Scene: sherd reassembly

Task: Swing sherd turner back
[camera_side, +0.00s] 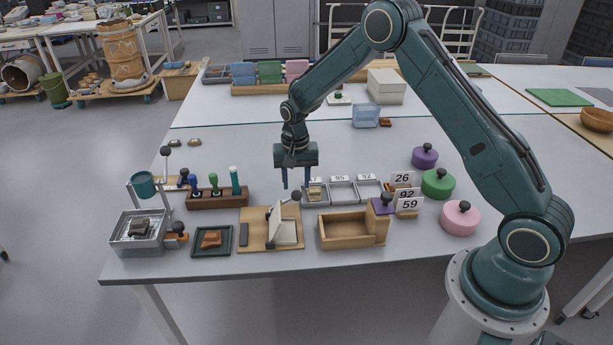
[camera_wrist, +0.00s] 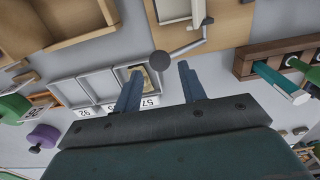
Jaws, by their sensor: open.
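The sherd turner is a wooden board (camera_side: 256,236) near the table's front edge, with a tilted pale plate (camera_side: 284,232) and a lever ending in a dark ball knob (camera_side: 295,196). In the wrist view the knob (camera_wrist: 161,61) shows just beyond and between my fingertips, with its rod running to the upper right. My gripper (camera_side: 297,180) points down above the knob, open and empty; its two blue fingers (camera_wrist: 161,75) are spread apart. I cannot tell the exact gap between fingertips and knob.
A grey compartment tray (camera_side: 343,193) with number cards stands close behind the turner, a pale piece in its left compartment. A stamp rack (camera_side: 217,199) is at left, an open wooden box (camera_side: 345,231) at right.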

